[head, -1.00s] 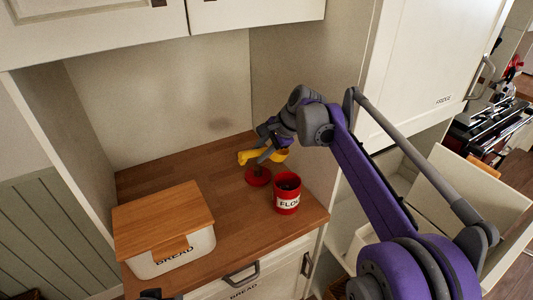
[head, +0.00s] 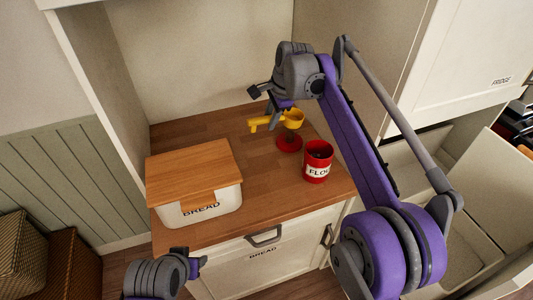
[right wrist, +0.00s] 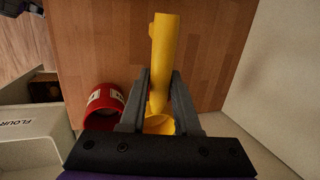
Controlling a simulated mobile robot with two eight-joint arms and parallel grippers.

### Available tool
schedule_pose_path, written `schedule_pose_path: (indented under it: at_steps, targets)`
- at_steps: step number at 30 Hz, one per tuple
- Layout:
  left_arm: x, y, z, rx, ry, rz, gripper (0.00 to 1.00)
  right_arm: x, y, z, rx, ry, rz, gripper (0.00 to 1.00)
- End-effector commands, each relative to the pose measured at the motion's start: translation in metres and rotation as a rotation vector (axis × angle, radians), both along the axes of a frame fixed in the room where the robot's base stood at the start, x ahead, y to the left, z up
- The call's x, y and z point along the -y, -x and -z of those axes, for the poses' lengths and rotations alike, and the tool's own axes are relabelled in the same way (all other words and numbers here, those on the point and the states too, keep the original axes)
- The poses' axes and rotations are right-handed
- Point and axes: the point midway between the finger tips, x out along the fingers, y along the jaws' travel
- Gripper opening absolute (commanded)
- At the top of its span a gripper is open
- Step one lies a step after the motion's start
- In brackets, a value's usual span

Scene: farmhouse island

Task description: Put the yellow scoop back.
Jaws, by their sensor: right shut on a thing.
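My right gripper (head: 276,118) is shut on the yellow scoop (head: 262,124) and holds it above the counter. In the right wrist view the two fingers (right wrist: 159,97) close on the scoop's handle (right wrist: 163,50), with its bowl (right wrist: 160,124) partly hidden behind the gripper. In the head view the bowl is above the red lid (head: 289,144), which lies on the counter. The red flour canister (head: 318,174) stands upright and open to the right of the lid; it also shows in the right wrist view (right wrist: 98,121). My left gripper (head: 200,266) is low in front, its jaws unclear.
A white bread box (head: 222,205) with a wooden lid stands on the left of the wooden counter (head: 262,192). Walls close the niche at the back and sides. An open white drawer (head: 480,231) is at the right. The counter between bread box and canister is clear.

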Motion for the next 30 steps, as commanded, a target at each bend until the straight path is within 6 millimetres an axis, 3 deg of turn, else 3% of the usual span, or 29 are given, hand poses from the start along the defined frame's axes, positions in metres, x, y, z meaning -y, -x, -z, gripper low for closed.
schedule_pose_path:
  at_steps: [1,3,8,11,24,30]
  targets:
    - [0.0,0.006,0.011,-0.011,0.0,0.0,0.5,-0.018,0.002,0.01,-0.024,0.042,0.003,0.0]
    - [0.0,0.008,0.015,-0.015,0.0,0.0,0.5,-0.03,0.003,0.011,-0.044,0.087,0.021,0.0]
    - [0.0,0.01,0.019,-0.018,0.0,0.0,0.5,-0.042,0.005,0.01,-0.067,0.141,0.043,0.0]
    - [0.0,0.012,0.024,-0.023,0.0,0.0,0.5,-0.045,0.006,0.02,-0.072,0.15,0.048,0.0]
    - [0.0,0.024,0.056,-0.046,0.0,0.0,0.5,-0.044,0.006,0.128,-0.071,0.15,0.049,0.0]
    - [0.0,0.025,0.058,-0.047,0.0,0.0,0.5,-0.044,0.005,0.147,-0.07,0.149,0.048,0.0]
